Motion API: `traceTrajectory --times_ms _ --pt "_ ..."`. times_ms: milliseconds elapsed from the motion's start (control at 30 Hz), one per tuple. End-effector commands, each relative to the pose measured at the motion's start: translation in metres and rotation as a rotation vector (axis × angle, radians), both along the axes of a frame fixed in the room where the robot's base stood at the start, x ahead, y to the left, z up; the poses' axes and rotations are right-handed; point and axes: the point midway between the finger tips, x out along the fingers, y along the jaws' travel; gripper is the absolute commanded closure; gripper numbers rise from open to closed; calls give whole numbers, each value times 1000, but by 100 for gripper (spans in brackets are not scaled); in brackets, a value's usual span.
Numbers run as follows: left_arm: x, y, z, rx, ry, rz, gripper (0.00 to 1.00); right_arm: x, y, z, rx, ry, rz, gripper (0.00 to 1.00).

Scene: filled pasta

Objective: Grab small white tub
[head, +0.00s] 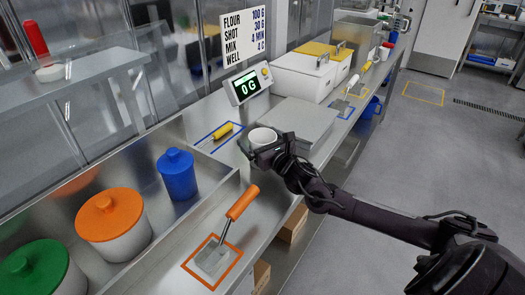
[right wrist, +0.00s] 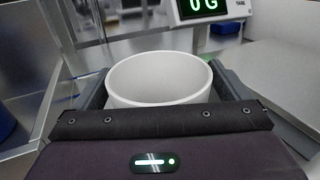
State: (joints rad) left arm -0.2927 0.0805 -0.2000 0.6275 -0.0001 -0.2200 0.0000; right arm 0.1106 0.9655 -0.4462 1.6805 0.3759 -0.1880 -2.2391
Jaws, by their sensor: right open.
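The small white tub (head: 262,137) stands upright on the steel counter in the head view, left of the scale platform. It looks empty in the right wrist view (right wrist: 160,78), where its round rim shows and its lower part is hidden by my gripper body. My right gripper (head: 258,148) is open at the tub, with one finger on each side of it. In the wrist view the fingers (right wrist: 160,92) flank the tub; whether they touch it I cannot tell. My left gripper is not in view.
The scale display (head: 249,84) reads 0 G behind the tub, with the scale platform (head: 291,122) to its right. A yellow-handled tool (head: 222,131) lies in a blue outline to the left. Orange (head: 108,218), blue (head: 176,172) and green-lidded containers stand at the left.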

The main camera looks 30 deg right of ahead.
Motion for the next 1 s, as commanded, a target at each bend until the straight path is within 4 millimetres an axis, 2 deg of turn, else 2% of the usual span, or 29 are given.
traceTrajectory --times_ms 133,400,500,767,867,1000 --pt "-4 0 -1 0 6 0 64 0 0 0 0 0 0 7" --pt "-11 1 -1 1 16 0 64 0 0 0 0 0 0 43" --pt "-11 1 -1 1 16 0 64 0 0 0 0 -1 0 52" --pt "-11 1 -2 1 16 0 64 0 0 2 0 -1 0 52" --pt "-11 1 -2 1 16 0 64 0 -1 8 0 -2 0 52" --pt "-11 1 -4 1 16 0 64 0 -1 25 -3 -4 0 52"
